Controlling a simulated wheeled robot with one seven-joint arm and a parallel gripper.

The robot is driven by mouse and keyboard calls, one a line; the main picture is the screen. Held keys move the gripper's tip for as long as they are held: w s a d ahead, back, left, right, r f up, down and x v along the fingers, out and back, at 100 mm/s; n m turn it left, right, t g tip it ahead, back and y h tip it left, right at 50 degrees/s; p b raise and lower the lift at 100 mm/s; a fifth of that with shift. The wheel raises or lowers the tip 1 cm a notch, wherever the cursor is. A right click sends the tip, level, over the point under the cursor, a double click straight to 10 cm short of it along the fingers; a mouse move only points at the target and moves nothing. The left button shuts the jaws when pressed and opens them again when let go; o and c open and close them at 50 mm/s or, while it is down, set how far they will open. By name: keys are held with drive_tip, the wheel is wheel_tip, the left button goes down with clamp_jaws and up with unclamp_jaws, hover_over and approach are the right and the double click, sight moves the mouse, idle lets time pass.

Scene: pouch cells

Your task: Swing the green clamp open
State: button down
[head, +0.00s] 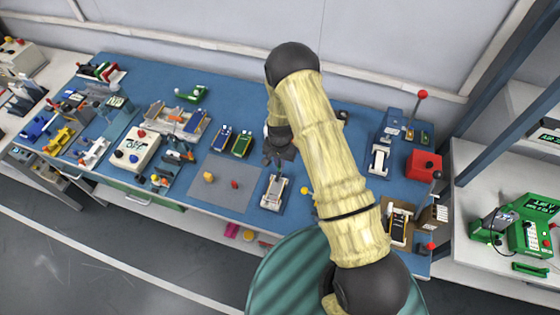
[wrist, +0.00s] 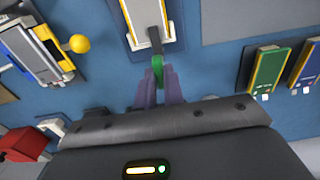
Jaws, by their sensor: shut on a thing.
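The green clamp shows in the wrist view as a green grip (wrist: 158,63) on the end of a dark lever (wrist: 155,36). The lever reaches out from a small fixture with a pale plate (wrist: 136,18). In the head view this fixture (head: 272,194) stands near the front edge of the blue bench, just below my gripper (head: 273,162). In the wrist view my gripper (wrist: 159,88) has its two purple fingers closed around the green grip. The fingers hide part of the grip. How far the clamp is swung is hard to tell.
A yellow-knobbed fixture (wrist: 79,44) stands left in the wrist view. A green-topped holder (wrist: 265,70) and a blue-topped holder (wrist: 304,68) stand right. In the head view a grey mat (head: 222,173) lies left of the clamp fixture, and a red box (head: 424,163) stands far right.

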drive_tip(key=shift+n+b, duration=0.4)
drive_tip(key=shift+b, duration=0.05)
drive_tip(key=n+b, duration=0.3)
drive_tip(key=n, duration=0.1)
drive_tip(key=shift+f+b, duration=0.15)
drive_tip(key=shift+b, duration=0.2)
drive_tip(key=n+b, duration=0.3)
drive_tip(key=n, duration=0.2)
drive_tip(key=shift+n, duration=0.4)
drive_tip(key=n+b, duration=0.1)
drive_tip(key=n, duration=0.2)
drive_tip(key=shift+n, duration=0.3)
drive_tip(key=n, duration=0.3)
drive_tip(key=shift+r+n+b, duration=0.2)
drive_tip(key=shift+n+b, duration=0.1)
drive_tip(key=shift+b, duration=0.05)
drive_tip(key=c, duration=1.5)
unclamp_jaws()
